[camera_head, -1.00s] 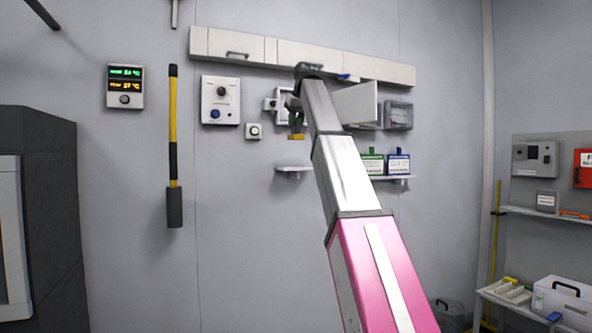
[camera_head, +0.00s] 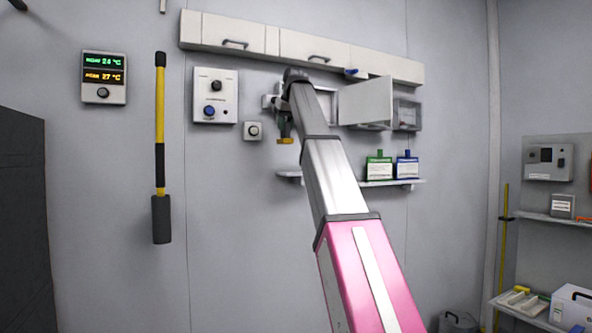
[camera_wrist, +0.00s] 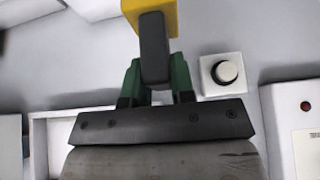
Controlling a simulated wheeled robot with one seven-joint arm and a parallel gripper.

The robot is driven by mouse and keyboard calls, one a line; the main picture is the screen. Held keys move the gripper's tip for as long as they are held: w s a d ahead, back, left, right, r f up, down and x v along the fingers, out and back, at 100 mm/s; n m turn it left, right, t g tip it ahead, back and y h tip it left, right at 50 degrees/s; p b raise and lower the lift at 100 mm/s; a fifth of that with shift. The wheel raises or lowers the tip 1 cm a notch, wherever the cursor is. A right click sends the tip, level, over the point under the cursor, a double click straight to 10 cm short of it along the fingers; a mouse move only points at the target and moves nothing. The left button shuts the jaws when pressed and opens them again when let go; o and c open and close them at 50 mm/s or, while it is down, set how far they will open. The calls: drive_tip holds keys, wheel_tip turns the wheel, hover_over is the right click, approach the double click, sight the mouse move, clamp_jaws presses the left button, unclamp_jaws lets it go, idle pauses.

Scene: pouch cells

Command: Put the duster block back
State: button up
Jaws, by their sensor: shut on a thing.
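The duster block (camera_head: 284,141) shows as a small yellow piece hanging below my gripper (camera_head: 284,122), in front of the wall. In the wrist view the block has a yellow end (camera_wrist: 150,17) and a dark grey part. My gripper (camera_wrist: 156,82) has green fingers shut on either side of that dark grey part. My arm hides some of the wall behind it, including part of the open cabinet (camera_head: 332,106).
The cabinet's door (camera_head: 366,102) stands open to the right of my arm. A small knob box (camera_head: 253,131) and a control panel (camera_head: 215,96) are to the left. Below, a wall shelf (camera_head: 382,183) holds a green box (camera_head: 378,167) and a blue box (camera_head: 406,167).

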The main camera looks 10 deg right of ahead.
drive_tip(key=w+d+f, duration=0.2)
drive_tip(key=w+f, duration=0.1)
drive_tip(key=w+d+f, duration=0.2)
drive_tip(key=w+f, duration=0.1)
drive_tip(key=f, duration=0.1)
drive_tip(key=w+d+f, duration=0.3)
drive_tip(key=f, duration=0.1)
drive_tip(key=shift+r, duration=0.1)
drive_tip(key=o, duration=0.8)
drive_tip(key=shift+o, duration=0.2)
drive_tip(key=v, duration=1.2)
